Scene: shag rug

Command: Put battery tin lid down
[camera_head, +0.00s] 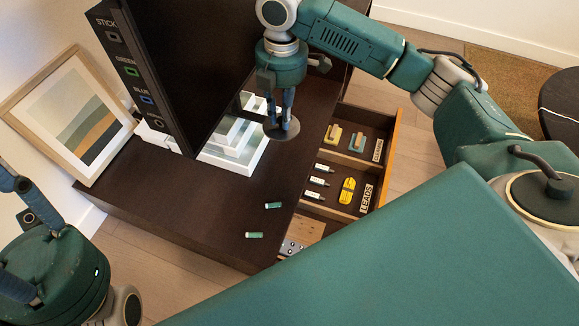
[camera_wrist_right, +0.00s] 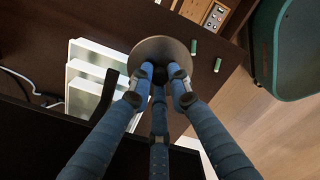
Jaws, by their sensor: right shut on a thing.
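My right gripper (camera_head: 284,118) points down over the dark cabinet top. Its blue fingers are shut on a round dark grey lid (camera_head: 274,132), the battery tin lid. In the wrist view the lid (camera_wrist_right: 157,45) sits flat across the fingertips (camera_wrist_right: 160,75). It is beside the white stepped stand, near the cabinet's drawer side; I cannot tell whether it touches the top. Two green-and-white batteries (camera_head: 254,235) lie on the cabinet top nearer me. My left gripper (camera_head: 22,240) is at the lower left, its fingertips cut off by the frame. The tin itself is not identifiable.
The dark cabinet top (camera_head: 180,215) has free room left of the batteries. A black panel (camera_head: 190,60) and white stepped stand (camera_head: 238,150) rise at the back. An open drawer (camera_head: 392,150) holds several small items. A framed picture (camera_head: 70,115) leans at left.

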